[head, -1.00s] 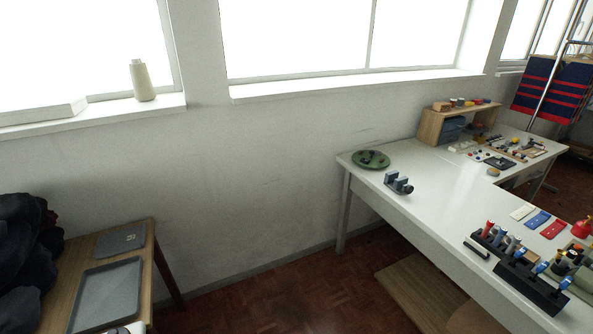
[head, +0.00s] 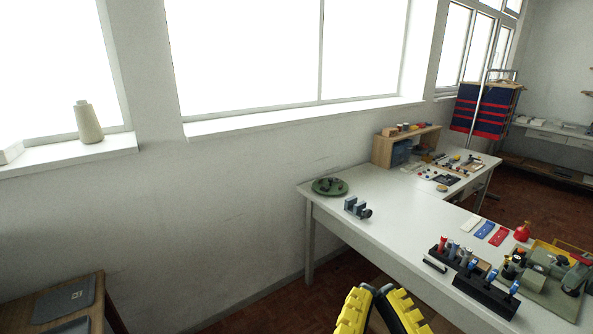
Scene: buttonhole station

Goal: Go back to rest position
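My gripper (head: 378,290) shows at the bottom edge of the head view, right of the middle. Its two yellow and black fingers come close together at their tips. No object shows between them, but whether they are fully shut is unclear. The rest of my arm is out of the frame. The gripper appears in front of the white table's near edge and the floor.
The white table (head: 390,213) carries a green round dish (head: 330,187), a grey clamp (head: 357,208), black tool racks (head: 486,292) and a red bottle (head: 522,231). A wooden table (head: 98,290) stands at lower left. Floor between the tables looks clear.

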